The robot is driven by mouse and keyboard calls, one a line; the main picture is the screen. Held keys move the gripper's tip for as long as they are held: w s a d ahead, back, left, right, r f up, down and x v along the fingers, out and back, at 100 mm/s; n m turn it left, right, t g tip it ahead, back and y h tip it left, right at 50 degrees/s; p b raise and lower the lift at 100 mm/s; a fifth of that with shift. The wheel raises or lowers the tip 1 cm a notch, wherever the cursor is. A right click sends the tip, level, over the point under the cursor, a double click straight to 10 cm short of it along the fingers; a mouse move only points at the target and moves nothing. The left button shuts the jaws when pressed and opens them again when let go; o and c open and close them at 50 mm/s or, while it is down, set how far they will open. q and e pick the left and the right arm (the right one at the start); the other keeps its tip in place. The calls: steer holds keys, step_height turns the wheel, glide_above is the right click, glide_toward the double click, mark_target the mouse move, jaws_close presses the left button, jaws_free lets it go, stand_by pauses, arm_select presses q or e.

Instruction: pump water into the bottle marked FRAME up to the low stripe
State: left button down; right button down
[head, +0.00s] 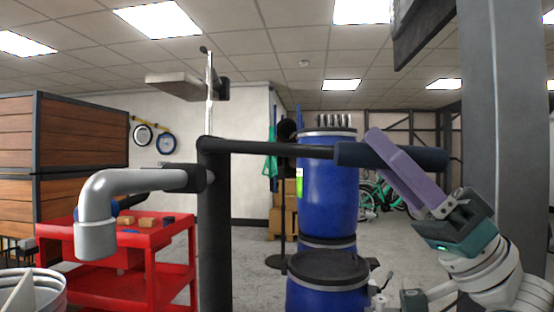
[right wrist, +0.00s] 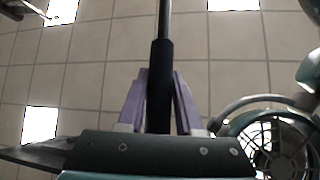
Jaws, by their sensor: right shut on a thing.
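The hand pump has a dark post (head: 214,235) and a grey curved spout (head: 130,181) that bends down at the left. Its dark lever (head: 275,149) runs right from the top of the post, nearly level, and ends in a thick dark blue grip (head: 432,159). My right gripper (head: 374,148), with purple fingers, is shut on this grip. The right wrist view shows the fingers on both sides of the dark grip (right wrist: 161,75). No bottle marked FRAME and no stripe can be made out; the space below the spout is only partly in view. My left gripper is not in view.
A red cart (head: 120,240) with small blocks on top stands behind the spout. Blue drums (head: 328,190) stand behind the lever. A white bucket (head: 35,290) is at the lower left. A grey pillar (head: 497,130) rises at the right, and wooden crates (head: 80,150) stand at the left.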

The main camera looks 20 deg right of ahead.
steer(key=shift+w+f, duration=0.1)
steer(key=shift+f, duration=0.2)
steer(key=c, duration=0.9)
jaws_free()
steer(key=o, duration=0.3)
steer(key=shift+r, duration=0.1)
steer(key=b+v, duration=0.3)
steer(key=v, duration=0.7)
